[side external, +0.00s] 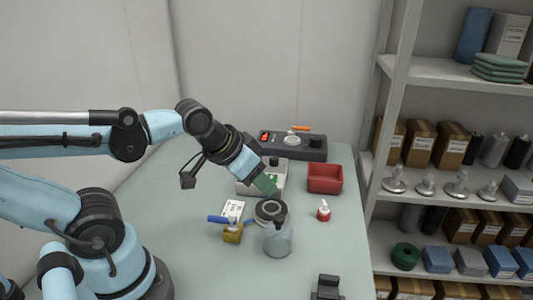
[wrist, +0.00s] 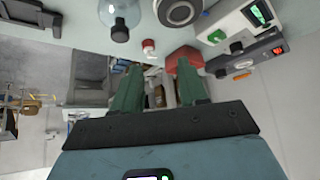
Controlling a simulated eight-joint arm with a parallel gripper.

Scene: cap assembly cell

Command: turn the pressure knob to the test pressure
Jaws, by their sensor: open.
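In the side view the white box (side external: 245,188) is partly hidden behind my gripper (side external: 268,188). I cannot read a pressure value or a knob label. My gripper's green fingers (wrist: 160,75) are apart in the wrist view, with nothing held between them. In the side view they point down and right, in front of the white box; the gap to the knob is unclear.
Shelves (side external: 455,73) stand right.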

